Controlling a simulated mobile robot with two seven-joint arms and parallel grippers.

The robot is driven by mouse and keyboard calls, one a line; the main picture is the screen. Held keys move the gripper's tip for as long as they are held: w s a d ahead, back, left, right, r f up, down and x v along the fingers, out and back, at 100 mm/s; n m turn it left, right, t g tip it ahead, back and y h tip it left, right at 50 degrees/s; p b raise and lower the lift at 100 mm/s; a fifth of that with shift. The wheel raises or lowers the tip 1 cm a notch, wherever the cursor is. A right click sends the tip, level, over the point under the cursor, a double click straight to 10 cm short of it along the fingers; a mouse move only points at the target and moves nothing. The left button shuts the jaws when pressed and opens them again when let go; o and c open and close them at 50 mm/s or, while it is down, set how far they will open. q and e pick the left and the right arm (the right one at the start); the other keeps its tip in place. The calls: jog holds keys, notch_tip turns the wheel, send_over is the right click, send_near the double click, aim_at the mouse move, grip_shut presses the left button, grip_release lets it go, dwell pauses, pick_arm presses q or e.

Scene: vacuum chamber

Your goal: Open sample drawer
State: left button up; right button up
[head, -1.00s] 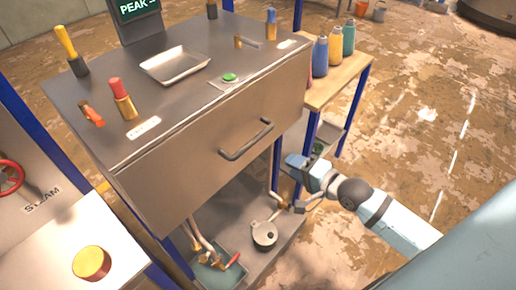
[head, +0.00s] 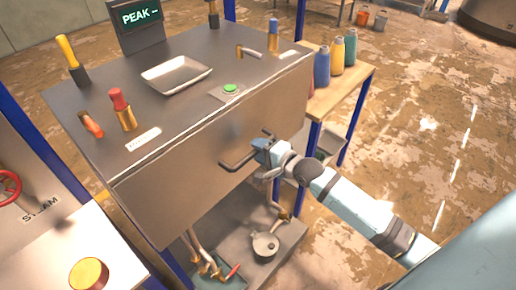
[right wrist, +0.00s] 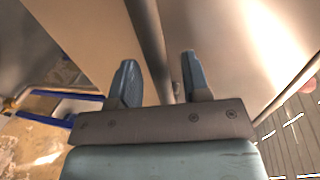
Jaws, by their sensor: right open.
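The sample drawer's wide brown-grey metal front (head: 180,172) faces me under the cabinet top and looks closed. Its dark bar handle (head: 236,162) sticks out from the right half of the front. My right gripper (head: 262,146) is at the handle's right end in the head view and hides part of it. In the right wrist view the handle bar (right wrist: 150,38) runs between the two open blue-grey fingers of the gripper (right wrist: 158,75). The fingers are apart on either side of the bar, not closed on it. My left gripper is not in view.
The cabinet top (head: 185,105) holds a metal tray (head: 176,74), a green button (head: 230,88) and several knobbed valves. A wooden side table (head: 345,88) with coloured bottles stands to the right. Pipes and a round pot (head: 265,245) are below the drawer. Open floor lies to the right.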

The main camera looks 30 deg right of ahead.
jog(key=shift+w+a+f, duration=0.1)
jog(key=shift+w+a, duration=0.05)
jog(key=shift+w, duration=0.3)
grip_shut()
